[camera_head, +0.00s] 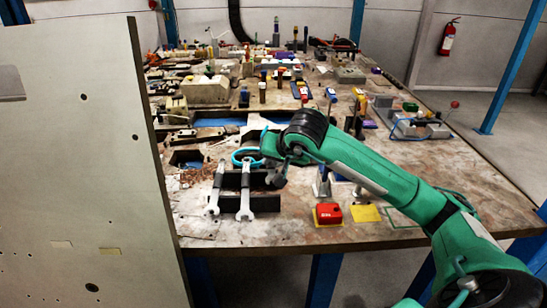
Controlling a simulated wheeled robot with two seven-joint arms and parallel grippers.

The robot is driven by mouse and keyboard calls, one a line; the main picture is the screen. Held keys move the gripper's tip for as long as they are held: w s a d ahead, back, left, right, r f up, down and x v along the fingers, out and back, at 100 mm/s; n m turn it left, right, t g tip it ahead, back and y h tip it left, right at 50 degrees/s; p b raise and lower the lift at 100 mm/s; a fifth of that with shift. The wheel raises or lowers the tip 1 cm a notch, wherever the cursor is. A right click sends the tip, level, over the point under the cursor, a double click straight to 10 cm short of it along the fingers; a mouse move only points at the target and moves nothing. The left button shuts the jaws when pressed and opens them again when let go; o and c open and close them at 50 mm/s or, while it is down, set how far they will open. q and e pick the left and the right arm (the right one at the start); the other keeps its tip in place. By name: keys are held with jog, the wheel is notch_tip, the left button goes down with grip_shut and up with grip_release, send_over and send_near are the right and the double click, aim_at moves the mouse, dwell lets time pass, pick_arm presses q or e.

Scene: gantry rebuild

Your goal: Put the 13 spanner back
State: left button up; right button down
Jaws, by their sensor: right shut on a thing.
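Two silver open-ended spanners show side by side near the front left of the workbench. The left spanner (215,190) and the right spanner (245,203) both point toward the near edge, at a dark rack (265,205). I cannot read their sizes. My right gripper (266,178) is at the right spanner's upper part, shut on what appears to be that spanner, the 13 spanner. The fingers and their contact are dark and partly hidden by the wrist. I cannot tell whether the spanner touches the rack. My left gripper is out of view.
A cluttered workbench (400,225) extends backward. A red box (328,213) and a yellow square (365,213) lie right of the rack. A cyan ring (245,156) is beside my right wrist. A large pale panel (80,170) blocks the left side.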

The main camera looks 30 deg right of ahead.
aim_at(274, 172)
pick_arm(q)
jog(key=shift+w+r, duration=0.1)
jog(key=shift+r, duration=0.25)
pick_arm(e)
jog(key=shift+s+f, duration=0.15)
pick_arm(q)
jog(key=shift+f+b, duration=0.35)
pick_arm(e)
jog(key=shift+s, duration=0.25)
jog(key=shift+f, duration=0.1)
